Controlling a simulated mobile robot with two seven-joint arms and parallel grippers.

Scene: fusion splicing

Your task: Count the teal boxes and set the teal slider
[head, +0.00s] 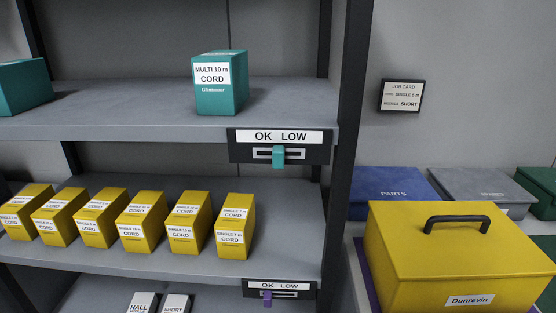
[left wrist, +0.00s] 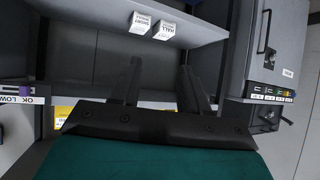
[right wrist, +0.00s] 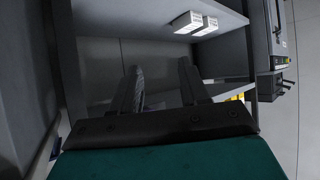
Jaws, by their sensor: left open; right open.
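A teal box (head: 220,84) labelled "MULTI 10 m CORD" stands on the upper shelf (head: 140,112). A second teal box (head: 24,88) stands further left on it, cut off by the picture's edge. The teal slider (head: 278,157) sits on the black plate (head: 245,152) at that shelf's front edge, roughly midway between "OK" and "LOW". My left gripper (left wrist: 160,80) is open and empty in the left wrist view. My right gripper (right wrist: 160,80) is open and empty in the right wrist view. Neither gripper shows in the head view.
Several yellow cord boxes (head: 140,220) stand on the shelf below, with a purple slider (head: 267,298) at its edge. A yellow case (head: 450,255), a blue PARTS box (head: 390,190) and a grey box (head: 480,188) are at right. A job card (head: 402,96) hangs on the wall.

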